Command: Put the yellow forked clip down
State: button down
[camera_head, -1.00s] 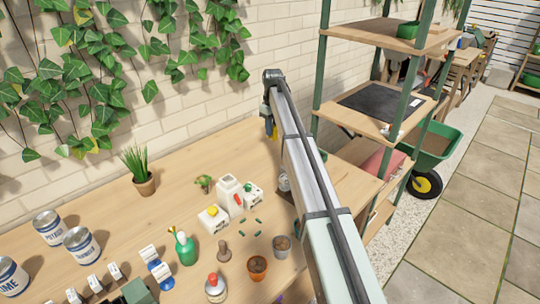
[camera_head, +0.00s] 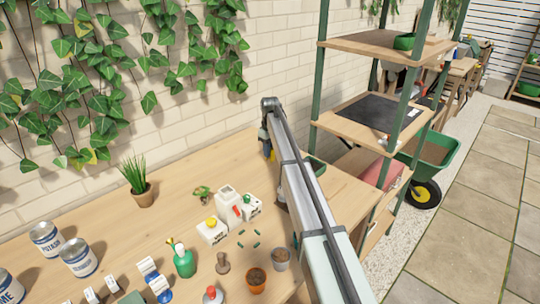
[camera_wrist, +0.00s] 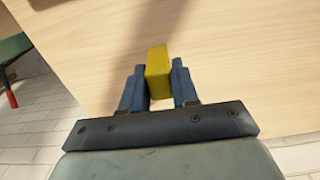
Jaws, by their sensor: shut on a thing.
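The yellow forked clip (camera_wrist: 158,75) is between the two blue fingers of my gripper (camera_wrist: 159,68), which is shut on it. In the wrist view it shows as a plain yellow block in front of pale wood; its fork is not visible. In the head view my gripper (camera_head: 266,142) hangs over the far right part of the wooden bench (camera_head: 100,223), near the brick wall, with a bit of the yellow clip (camera_head: 270,154) showing below. I cannot tell whether the clip touches the wood.
A white jug (camera_head: 228,199), small white boxes (camera_head: 212,232), a green spray bottle (camera_head: 183,261) and clay pot (camera_head: 256,280) stand left of my arm. The green-posted shelf (camera_head: 317,95) stands to the right.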

jog(key=shift+f, duration=1.1)
jog(key=shift+f, duration=0.15)
jog(key=c, duration=0.8)
grip_release()
jog(key=shift+c, duration=0.2)
notch_tip(320, 180, up, 12)
jog(key=shift+r, duration=0.2)
